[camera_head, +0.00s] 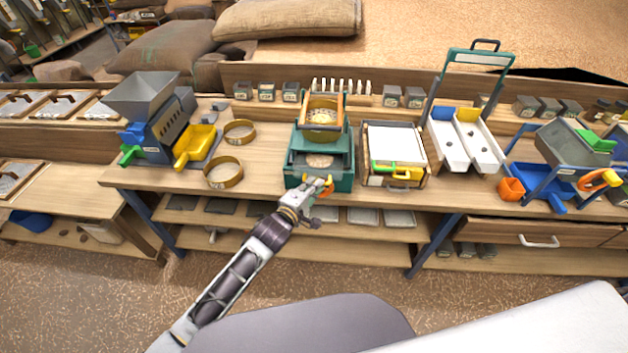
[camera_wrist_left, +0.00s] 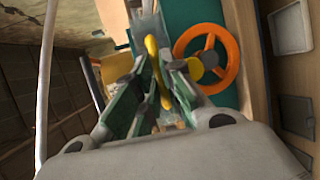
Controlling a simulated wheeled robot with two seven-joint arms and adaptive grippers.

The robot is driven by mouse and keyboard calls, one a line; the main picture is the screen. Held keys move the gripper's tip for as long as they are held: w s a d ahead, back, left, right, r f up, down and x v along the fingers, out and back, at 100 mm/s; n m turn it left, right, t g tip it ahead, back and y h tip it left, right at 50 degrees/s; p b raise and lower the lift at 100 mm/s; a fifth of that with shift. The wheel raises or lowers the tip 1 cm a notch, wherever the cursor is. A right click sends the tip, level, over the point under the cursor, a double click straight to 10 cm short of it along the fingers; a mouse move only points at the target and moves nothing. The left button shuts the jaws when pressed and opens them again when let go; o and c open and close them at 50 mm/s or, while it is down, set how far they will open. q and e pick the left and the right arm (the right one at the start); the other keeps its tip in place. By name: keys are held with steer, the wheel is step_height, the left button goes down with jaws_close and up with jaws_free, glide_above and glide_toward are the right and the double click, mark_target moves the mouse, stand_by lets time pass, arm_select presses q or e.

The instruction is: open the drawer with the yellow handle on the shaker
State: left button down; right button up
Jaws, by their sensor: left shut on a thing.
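The shaker (camera_head: 345,185) is a teal box on the bench in the head view, with a round sieve (camera_head: 322,135) in a wooden frame on top. Pale grain (camera_head: 320,161) shows inside its upper part. My left gripper (camera_head: 318,187) is at the shaker's front. In the left wrist view its fingers (camera_wrist_left: 153,85) are closed around the yellow handle (camera_wrist_left: 152,62), a narrow upright bar in that view. An orange handwheel (camera_wrist_left: 207,58) with a yellow hub is close beside the fingers. The gripper hides most of the drawer front, so I cannot tell how far the drawer is out. My right gripper is not in view.
A white-topped box (camera_head: 394,145) with green and yellow handles stands right of the shaker. Two loose round sieves (camera_head: 223,173) and a grey hopper machine (camera_head: 150,110) are to the left. A shelf with trays (camera_head: 362,217) runs below the bench.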

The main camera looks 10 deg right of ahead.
arm_select(q)
steer(key=shift+s+a+p, duration=0.2)
steer(key=shift+s+p, duration=0.05)
steer(key=shift+s, duration=0.3)
steer(key=shift+s+a+p, duration=0.15)
steer(key=shift+s+p, duration=0.05)
steer(key=shift+s, duration=0.3)
steer(key=shift+f, duration=0.1)
steer(key=c, duration=1.8)
jaws_free()
steer(key=shift+w, duration=0.1)
steer(key=shift+a, duration=0.1)
steer(key=shift+v, duration=6)
